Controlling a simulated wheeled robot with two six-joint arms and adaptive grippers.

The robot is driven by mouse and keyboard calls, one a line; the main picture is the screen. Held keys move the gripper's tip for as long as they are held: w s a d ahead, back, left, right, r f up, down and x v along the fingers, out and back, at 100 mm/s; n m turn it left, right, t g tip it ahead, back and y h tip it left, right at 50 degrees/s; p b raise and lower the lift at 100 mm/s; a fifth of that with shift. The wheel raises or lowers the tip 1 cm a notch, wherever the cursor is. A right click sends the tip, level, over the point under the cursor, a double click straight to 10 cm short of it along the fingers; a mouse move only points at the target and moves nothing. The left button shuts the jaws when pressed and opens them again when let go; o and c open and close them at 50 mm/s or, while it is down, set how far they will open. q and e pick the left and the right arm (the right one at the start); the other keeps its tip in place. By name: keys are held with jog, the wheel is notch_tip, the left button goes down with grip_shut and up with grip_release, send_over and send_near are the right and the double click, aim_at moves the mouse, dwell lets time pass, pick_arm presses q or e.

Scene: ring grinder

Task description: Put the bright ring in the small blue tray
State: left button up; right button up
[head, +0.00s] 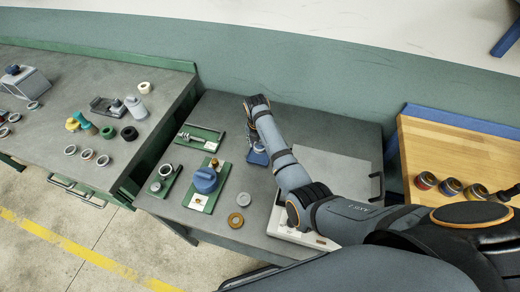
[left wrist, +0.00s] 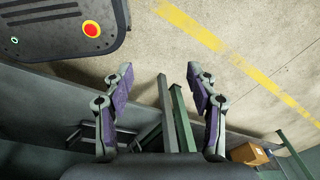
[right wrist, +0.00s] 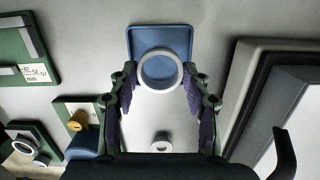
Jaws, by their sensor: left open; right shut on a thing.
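The bright ring (right wrist: 145,80) is pale and shiny; my right gripper (right wrist: 160,78) is shut on it, a finger on each side. In the right wrist view the ring overlaps the near part of the small blue tray (right wrist: 160,35); I cannot tell how high above the tray it is. In the head view the tray (head: 258,158) is mostly hidden by my right arm, and the ring cannot be made out. My left gripper (left wrist: 160,72) is open and empty, facing the floor away from the work table.
A green-and-cream fixture with a blue knob (head: 205,180) stands left of the tray. A small grey ring (head: 243,199) and a tan ring (head: 235,220) lie toward the near edge. A grey flat-topped box (head: 335,172) stands to the right. The left bench holds several rings.

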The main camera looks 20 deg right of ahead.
jog(key=shift+f, duration=2.05)
jog(key=o, duration=1.2)
jog(key=shift+f, duration=0.1)
jog(key=r, duration=0.8)
jog(key=s+a+r, duration=0.1)
jog(key=r, duration=0.3)
jog(key=shift+s+r, duration=0.1)
